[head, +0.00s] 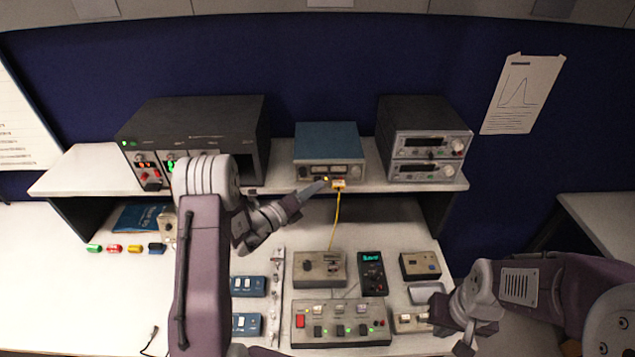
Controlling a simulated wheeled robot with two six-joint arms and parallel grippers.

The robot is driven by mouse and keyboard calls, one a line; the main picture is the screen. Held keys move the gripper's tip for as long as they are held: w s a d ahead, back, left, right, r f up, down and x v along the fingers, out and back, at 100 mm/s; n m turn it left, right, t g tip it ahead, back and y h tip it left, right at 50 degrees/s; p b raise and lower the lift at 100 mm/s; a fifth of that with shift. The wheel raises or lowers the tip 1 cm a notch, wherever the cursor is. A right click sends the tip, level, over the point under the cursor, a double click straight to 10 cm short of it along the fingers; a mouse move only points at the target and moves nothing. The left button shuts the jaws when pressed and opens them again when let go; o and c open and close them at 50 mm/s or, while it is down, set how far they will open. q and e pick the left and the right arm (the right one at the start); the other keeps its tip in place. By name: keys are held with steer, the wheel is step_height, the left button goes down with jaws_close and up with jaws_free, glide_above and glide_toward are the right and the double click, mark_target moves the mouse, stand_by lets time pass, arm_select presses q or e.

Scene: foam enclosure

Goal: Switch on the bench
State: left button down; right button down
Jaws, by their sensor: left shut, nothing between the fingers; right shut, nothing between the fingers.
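My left gripper (318,188) is shut and empty. Its tip is at the lower front of the blue-topped instrument (328,143) on the shelf, close to a small yellow light; I cannot tell whether it touches. A yellow cable (335,222) hangs from a plug (339,184) just right of the tip. A grey switch panel (340,337) on the bench has a red switch (300,321), several rockers and lit green lamps. A dark rack unit (197,130) at left shows green lights. My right gripper (463,348) is shut at the bottom edge, right of the panel.
Two stacked meters (427,158) stand on the shelf (283,182) at right. A grey box (320,270), a handheld meter (372,273) and a smaller box (420,265) lie on the bench. Blue switch boxes (248,286) lie near my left arm. Colored spools (114,248) sit at left.

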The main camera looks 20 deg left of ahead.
arm_select(q)
steer(key=shift+s, duration=0.1)
steer(key=shift+s+d+r, duration=0.15)
steer(key=shift+s+d, duration=0.05)
steer(key=shift+s, duration=0.35)
steer(key=s, duration=0.1)
steer(key=s+d, duration=0.1)
steer(key=s, duration=0.2)
steer(key=shift+s+d+r, duration=0.2)
steer(key=shift+s+r, duration=0.05)
steer(key=shift+s, duration=0.15)
stand_by(0.3)
